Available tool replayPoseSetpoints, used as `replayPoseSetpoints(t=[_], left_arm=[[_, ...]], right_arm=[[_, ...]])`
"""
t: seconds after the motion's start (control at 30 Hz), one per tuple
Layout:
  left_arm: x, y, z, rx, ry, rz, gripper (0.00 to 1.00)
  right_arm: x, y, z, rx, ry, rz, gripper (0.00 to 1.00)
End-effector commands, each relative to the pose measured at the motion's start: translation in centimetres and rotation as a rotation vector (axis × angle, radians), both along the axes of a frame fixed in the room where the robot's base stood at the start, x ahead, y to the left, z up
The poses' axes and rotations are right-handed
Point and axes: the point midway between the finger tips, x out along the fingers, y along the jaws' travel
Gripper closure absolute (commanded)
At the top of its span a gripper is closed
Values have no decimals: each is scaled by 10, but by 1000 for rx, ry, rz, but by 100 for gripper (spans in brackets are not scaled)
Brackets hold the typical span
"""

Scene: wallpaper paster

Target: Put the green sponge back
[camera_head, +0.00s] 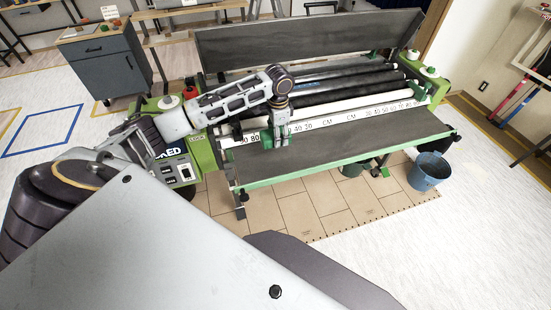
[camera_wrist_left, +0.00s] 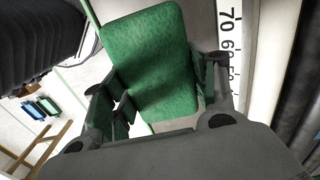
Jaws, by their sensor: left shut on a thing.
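The green sponge (camera_wrist_left: 155,60) fills the upper middle of the left wrist view, a textured green block with rounded corners. My left gripper (camera_wrist_left: 158,100) is shut on it, with one finger on each side. In the head view my left gripper (camera_head: 279,135) is low over the front left part of the wallpaper paster (camera_head: 340,150), near the white ruler strip (camera_head: 322,123). The sponge is mostly hidden there behind the gripper. I cannot tell whether it touches the machine. My right gripper is not in view.
The paster's raised dark back panel (camera_head: 310,38) stands behind its rollers. A blue bucket (camera_head: 429,171) stands on the floor at the right, and a dark green bucket (camera_head: 354,169) is under the front edge. A grey cabinet (camera_head: 105,65) stands at the back left.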

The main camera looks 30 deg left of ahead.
Motion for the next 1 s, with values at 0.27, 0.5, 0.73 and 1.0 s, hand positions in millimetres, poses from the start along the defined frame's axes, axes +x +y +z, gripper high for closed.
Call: replayPoseSetpoints(t=[0.27, 0.5, 0.73, 1.0], left_arm=[[0, 0, -7, 0, 1, 1, 67], [-1, 0, -36, -1, 2, 1, 67], [0, 0, -50, 1, -1, 0, 67], [0, 0, -50, 1, -1, 1, 67]], right_arm=[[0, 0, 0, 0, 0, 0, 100], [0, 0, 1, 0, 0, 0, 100], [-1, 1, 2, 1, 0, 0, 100], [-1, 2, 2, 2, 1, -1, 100]])
